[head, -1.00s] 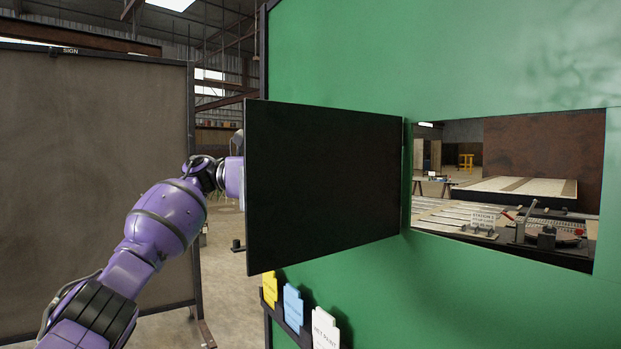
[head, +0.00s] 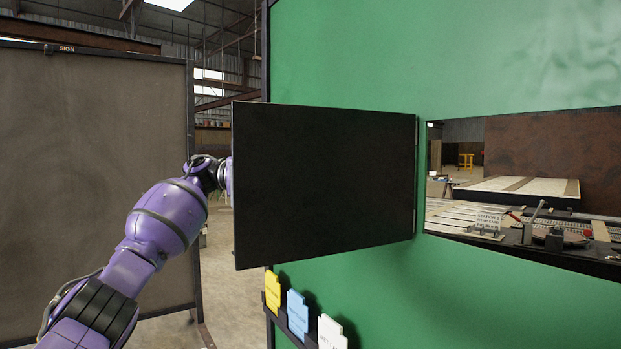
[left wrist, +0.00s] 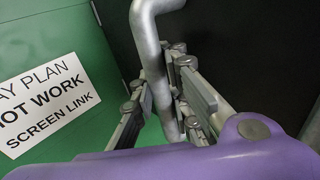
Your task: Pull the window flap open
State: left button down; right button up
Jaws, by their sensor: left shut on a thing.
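The window flap (head: 325,180), a flat dark panel, stands swung out from the green wall in the head view. Its hinged edge is at the left side of the window opening (head: 520,190). My left arm reaches behind the flap's free left edge, and the flap hides my left gripper there. In the left wrist view my left gripper (left wrist: 163,80) is shut on a bent grey metal handle (left wrist: 153,22). The dark face of the flap (left wrist: 240,40) lies behind the handle. My right gripper is not in view.
The green wall (head: 350,60) holds a rack of yellow, blue and white cards (head: 297,312) below the flap. A brown sign board (head: 95,180) stands at left. Through the opening are a small sign (head: 487,221) and lever equipment (head: 555,235). A white notice (left wrist: 45,100) shows in the wrist view.

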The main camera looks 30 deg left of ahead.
pick_arm(q)
jog(key=c, duration=2.1)
grip_release()
jog(key=shift+a+f, duration=0.1)
jog(key=shift+f, duration=0.1)
jog(key=shift+o, duration=1.3)
jog(key=shift+s+a, duration=0.1)
jog(key=shift+a, duration=0.2)
jog(key=shift+r, duration=0.1)
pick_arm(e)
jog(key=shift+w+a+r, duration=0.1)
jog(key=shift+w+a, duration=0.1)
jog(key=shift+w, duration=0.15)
pick_arm(q)
jog(key=shift+a, duration=0.15)
jog(key=v, duration=1.1)
jog(key=shift+s+a, duration=0.2)
jog(key=shift+a, duration=0.15)
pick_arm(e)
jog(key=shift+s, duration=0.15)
